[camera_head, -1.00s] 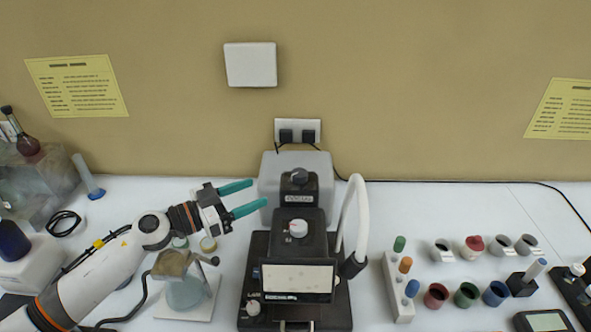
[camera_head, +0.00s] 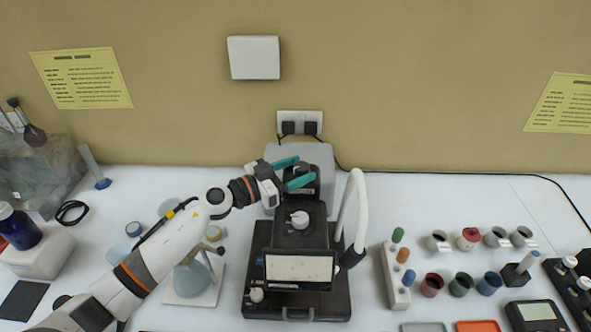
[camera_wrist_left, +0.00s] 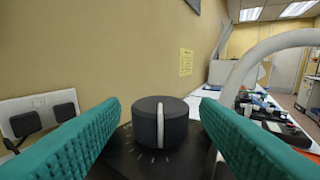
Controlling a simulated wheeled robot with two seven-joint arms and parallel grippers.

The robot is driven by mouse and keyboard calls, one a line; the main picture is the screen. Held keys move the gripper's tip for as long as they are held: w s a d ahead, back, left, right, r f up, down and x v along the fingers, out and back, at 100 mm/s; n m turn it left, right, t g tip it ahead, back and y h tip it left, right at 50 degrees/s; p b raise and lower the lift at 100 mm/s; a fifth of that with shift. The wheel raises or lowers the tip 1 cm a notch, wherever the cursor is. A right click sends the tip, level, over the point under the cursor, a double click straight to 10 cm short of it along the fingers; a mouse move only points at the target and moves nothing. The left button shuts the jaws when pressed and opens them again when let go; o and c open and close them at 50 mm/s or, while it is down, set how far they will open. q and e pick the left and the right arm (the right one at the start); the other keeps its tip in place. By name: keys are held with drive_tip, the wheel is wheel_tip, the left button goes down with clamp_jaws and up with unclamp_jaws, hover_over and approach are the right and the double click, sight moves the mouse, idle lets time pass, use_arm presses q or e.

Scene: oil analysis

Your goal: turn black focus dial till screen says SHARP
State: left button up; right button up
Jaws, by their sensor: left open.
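The black focus dial (camera_wrist_left: 160,121) shows in the left wrist view, a round knob with a white pointer line and tick marks around its base. My left gripper (camera_wrist_left: 160,110) is open, with one teal finger on each side of the dial and gaps visible to both. In the head view my left gripper (camera_head: 299,172) is at the top of the black device (camera_head: 298,236) and hides most of the dial. My right gripper is not in view.
A white curved tube (camera_head: 356,212) rises just right of the device. A white-and-red knob (camera_head: 299,219) sits below the dial. A glass flask stand (camera_head: 192,281) is under my left arm. Wall plugs (camera_head: 299,126) are behind. Colored cups stand at right.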

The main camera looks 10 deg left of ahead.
use_arm(q)
drive_tip(key=c, duration=1)
drive_tip(key=shift+w+a+f+m+g+h+b, duration=0.1)
drive_tip(key=shift+a+f+m+g+h+b, duration=0.05)
drive_tip(key=shift+m+g+h+b, duration=0.55)
drive_tip(key=m+g+b, duration=0.1)
drive_tip(key=m+g+h+b, duration=0.1)
drive_tip(key=g, duration=0.1)
drive_tip(key=m+g+h+b, duration=0.1)
drive_tip(key=shift+w+a+g, duration=0.1)
drive_tip(key=shift+w+g, duration=0.2)
drive_tip(key=shift+g, duration=0.1)
drive_tip(key=m+g+b, duration=0.2)
drive_tip(key=g+b, duration=0.1)
drive_tip(key=m+g+h+b, duration=0.1)
drive_tip(key=m+g+b, duration=0.1)
drive_tip(key=g+b, duration=0.1)
drive_tip(key=m+g+b, duration=0.2)
drive_tip(key=g+b, duration=0.1)
drive_tip(key=shift+w, duration=0.3)
drive_tip(key=shift+m+g+b, duration=0.8)
drive_tip(key=shift+g+b, duration=0.4)
drive_tip(key=shift+b, duration=0.1)
drive_tip(key=o, duration=1)
drive_tip(key=shift+r, duration=0.2)
